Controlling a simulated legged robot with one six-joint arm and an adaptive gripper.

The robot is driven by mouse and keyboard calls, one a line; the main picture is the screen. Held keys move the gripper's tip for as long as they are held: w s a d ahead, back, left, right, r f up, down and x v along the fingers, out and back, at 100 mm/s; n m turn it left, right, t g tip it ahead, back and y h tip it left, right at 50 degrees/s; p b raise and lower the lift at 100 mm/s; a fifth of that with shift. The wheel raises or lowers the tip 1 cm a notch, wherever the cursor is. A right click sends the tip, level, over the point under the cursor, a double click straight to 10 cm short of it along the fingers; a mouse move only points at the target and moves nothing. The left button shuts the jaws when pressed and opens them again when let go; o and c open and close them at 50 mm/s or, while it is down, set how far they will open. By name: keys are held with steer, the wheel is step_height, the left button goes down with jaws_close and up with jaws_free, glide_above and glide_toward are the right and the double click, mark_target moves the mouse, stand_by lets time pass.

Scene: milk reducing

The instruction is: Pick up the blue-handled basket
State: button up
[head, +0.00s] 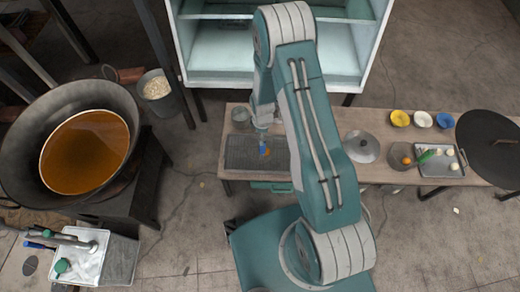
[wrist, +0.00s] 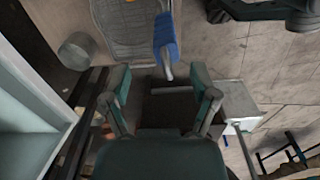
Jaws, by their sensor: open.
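The blue handle (wrist: 165,38) is ahead of the gap between my fingers in the wrist view, with a short metal stem at its near end. In the head view the blue handle (head: 264,150) is small, over the dark mesh (head: 240,153) at the table's left end. My gripper (wrist: 162,84) is open and empty, its fingers spread on either side of the gap. In the head view my gripper (head: 263,128) is small, just above the handle; contact cannot be told.
A wooden table (head: 315,123) carries a metal pot (head: 240,116), a lid (head: 361,146), small bowls (head: 400,118) and a tray (head: 438,171). A large wok (head: 30,165) of orange liquid stands left. A white cabinet (head: 220,78) stands behind the table.

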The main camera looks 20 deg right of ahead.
steer(key=f, duration=0.4)
steer(key=shift+s+a, duration=0.3)
steer(key=shift+f, duration=0.45)
steer(key=shift+d, duration=0.1)
jaws_close()
